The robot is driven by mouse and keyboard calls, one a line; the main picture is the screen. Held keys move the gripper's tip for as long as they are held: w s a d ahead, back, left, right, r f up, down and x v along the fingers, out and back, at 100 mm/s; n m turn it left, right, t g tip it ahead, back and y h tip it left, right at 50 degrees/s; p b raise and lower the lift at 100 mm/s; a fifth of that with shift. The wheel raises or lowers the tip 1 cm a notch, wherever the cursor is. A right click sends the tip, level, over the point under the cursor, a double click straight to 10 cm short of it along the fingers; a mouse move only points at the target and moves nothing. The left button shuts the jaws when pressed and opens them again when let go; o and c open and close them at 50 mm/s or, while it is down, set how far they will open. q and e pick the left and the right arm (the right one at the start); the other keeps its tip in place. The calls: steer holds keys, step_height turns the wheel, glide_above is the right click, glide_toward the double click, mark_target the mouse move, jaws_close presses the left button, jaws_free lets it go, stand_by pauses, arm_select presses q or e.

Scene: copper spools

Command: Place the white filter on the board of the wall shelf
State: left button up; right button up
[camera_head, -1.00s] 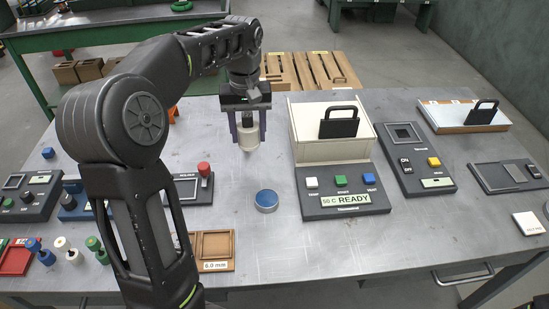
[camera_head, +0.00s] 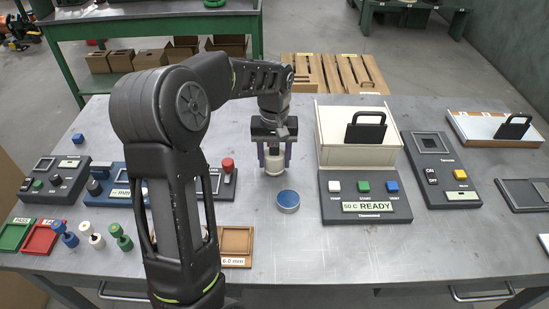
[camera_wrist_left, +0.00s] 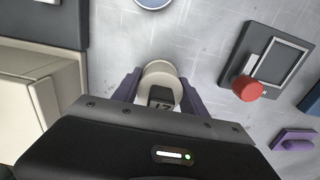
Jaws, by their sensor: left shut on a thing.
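My left gripper (camera_head: 274,158) is shut on a cream-white cylindrical piece (camera_head: 275,164), which looks like the white filter. It holds the piece upright over the grey table, just behind a blue-topped round tin (camera_head: 288,201). I cannot tell if the piece touches the table. In the left wrist view the white piece (camera_wrist_left: 160,70) sits between the purple fingers (camera_wrist_left: 160,92), with a dark marked part facing the camera. I cannot make out a wall shelf or its board in these frames. My right gripper is not in view.
Right of the gripper stands a cream box with a black handle (camera_head: 334,150) on a READY panel. A device with a red knob (camera_head: 228,164) is close on the left. Small coloured spools (camera_head: 92,235) stand at front left.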

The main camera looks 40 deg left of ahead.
arm_select(q)
steer(key=shift+f, duration=0.15)
steer(key=o, duration=1.4)
steer(key=shift+f, duration=0.1)
steer(key=shift+o, duration=0.2)
step_height(320, 180, up, 12)
steer(key=shift+r, duration=0.2)
